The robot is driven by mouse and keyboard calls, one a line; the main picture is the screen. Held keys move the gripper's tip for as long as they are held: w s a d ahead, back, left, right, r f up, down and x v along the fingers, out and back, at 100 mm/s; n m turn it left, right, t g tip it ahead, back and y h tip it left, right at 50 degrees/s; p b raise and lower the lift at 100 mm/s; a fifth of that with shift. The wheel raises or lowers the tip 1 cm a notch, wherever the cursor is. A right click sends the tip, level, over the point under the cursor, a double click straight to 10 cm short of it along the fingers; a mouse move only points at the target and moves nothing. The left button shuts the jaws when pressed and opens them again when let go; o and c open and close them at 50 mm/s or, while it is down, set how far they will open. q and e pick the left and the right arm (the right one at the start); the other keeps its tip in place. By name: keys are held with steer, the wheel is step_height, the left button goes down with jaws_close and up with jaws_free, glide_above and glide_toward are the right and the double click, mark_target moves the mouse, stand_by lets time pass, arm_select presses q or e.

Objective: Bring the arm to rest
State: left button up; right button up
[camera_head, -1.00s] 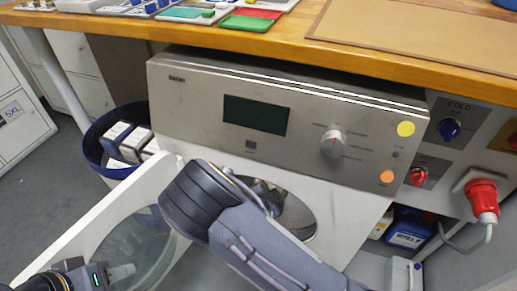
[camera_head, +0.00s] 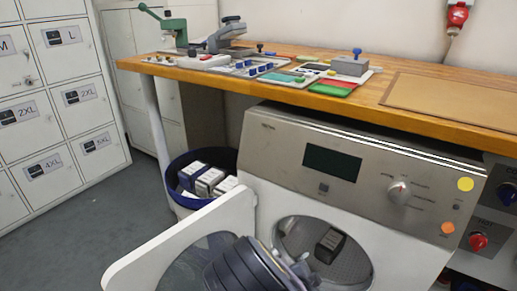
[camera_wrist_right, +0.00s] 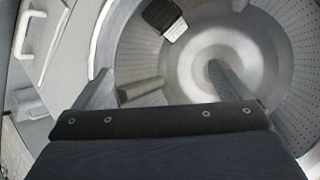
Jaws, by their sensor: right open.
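My right gripper (camera_wrist_right: 160,78) is open in the right wrist view, its two fingers apart with nothing between them. It faces the inside of the washing machine drum (camera_wrist_right: 285,75). A dark packet with a white label (camera_wrist_right: 163,14) lies in the drum, beyond the fingers; it also shows through the round opening in the head view (camera_head: 330,243). In the head view my right arm (camera_head: 250,268) is at the bottom, in front of the machine, and the right gripper itself is hidden. My left gripper is not in view.
The machine's white door (camera_head: 185,240) stands open to the left of the opening. A blue-rimmed bin (camera_head: 178,167) with boxes stands behind it. The wooden worktop (camera_head: 225,82) overhangs the machine and carries trays and tools. Lockers (camera_head: 60,110) line the left; grey floor is clear before them.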

steer(key=s+a+r+n+g+y, duration=0.1)
steer(key=s+r+n+g+y, duration=0.15)
steer(key=s+r+y, duration=0.5)
steer(key=s+a+r+n+g+y, duration=0.15)
steer(key=s+r+n+y, duration=0.3)
steer(key=r, duration=0.65)
steer(key=s+d+r+n+h, duration=0.1)
steer(key=s+d+r+n, duration=0.2)
steer(key=s, duration=0.5)
steer(key=s+d+r+n+h, duration=0.15)
steer(key=s+d+n, duration=0.25)
steer(key=s, duration=0.4)
arm_select(q)
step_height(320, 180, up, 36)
steer(key=p, duration=3.5)
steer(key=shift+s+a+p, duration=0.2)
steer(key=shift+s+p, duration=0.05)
steer(key=shift+p, duration=0.15)
arm_select(e)
step_height(320, 180, up, 36)
steer(key=shift+a+r, duration=0.2)
steer(key=shift+a, duration=0.05)
